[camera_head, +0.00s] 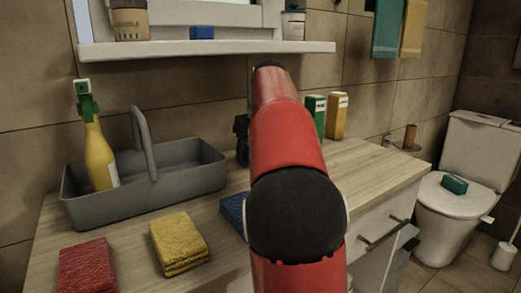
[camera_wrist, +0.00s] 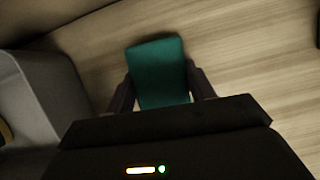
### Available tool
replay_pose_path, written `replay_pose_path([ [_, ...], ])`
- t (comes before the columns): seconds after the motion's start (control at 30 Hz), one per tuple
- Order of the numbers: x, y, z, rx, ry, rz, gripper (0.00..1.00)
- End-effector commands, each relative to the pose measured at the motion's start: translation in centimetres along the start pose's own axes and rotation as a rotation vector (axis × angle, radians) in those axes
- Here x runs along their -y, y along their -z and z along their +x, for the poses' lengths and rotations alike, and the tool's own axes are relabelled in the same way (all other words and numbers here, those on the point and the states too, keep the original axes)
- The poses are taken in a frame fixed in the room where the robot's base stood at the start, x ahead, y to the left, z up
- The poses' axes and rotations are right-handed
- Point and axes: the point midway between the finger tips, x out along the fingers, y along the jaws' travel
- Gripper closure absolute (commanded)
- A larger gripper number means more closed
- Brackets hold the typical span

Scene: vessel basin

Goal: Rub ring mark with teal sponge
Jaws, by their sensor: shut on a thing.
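A teal sponge (camera_wrist: 160,62) is in the wrist view, between the two dark fingers of my gripper (camera_wrist: 161,78). The fingers are shut on its sides, and pale wood counter shows around it. I cannot tell whether the sponge touches the counter. In the head view my red arm hides the sponge and most of my gripper. No ring mark can be made out in either view.
The wooden counter (camera_head: 225,235) holds a grey caddy (camera_head: 190,178) with a yellow bottle (camera_head: 97,155), and red (camera_head: 88,266), yellow (camera_head: 179,243) and blue (camera_head: 233,210) sponges. Two cartons (camera_head: 337,115) stand behind my arm. A small teal block (camera_head: 455,184) lies on the toilet lid.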

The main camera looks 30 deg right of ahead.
Motion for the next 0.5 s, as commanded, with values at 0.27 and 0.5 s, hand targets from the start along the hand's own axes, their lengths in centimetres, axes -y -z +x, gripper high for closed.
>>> replay_pose_path([
  [0.27,-1.1,0.1,0.0,0.003,0.001,-0.001,0.64],
  [0.5,-3.2,0.3,0.1,0.003,0.001,-0.002,0.64],
])
